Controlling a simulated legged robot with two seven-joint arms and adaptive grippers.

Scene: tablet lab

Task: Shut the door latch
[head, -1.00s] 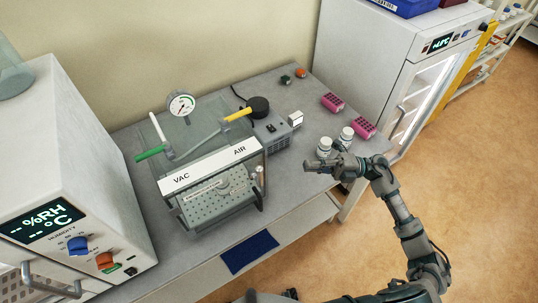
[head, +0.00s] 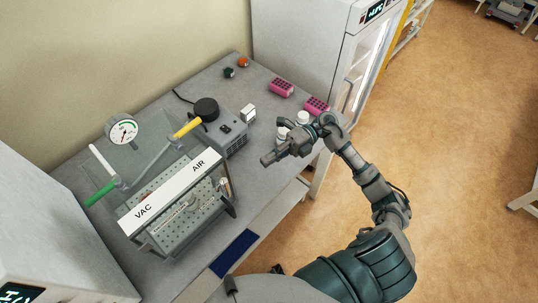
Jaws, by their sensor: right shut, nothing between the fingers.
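A clear vacuum chamber (head: 150,243) with a white VAC/AIR label bar and a perforated shelf inside stands on the grey bench. Its transparent door faces the front. A small metal latch (head: 223,184) shows near the door's right edge; whether it is shut or open is too small to tell. My right gripper (head: 266,159) is shut and empty. It is above the bench, to the right of the chamber and apart from it, pointing left. It partly hides the white bottles (head: 303,117) behind it. My left gripper is not in view.
A grey pump (head: 234,143) with a black cap stands behind the chamber. Pink racks (head: 281,88) lie at the back right. A blue mat (head: 235,252) lies at the front edge. A white cabinet (head: 60,240) stands at left. A fridge (head: 310,50) stands beyond the bench.

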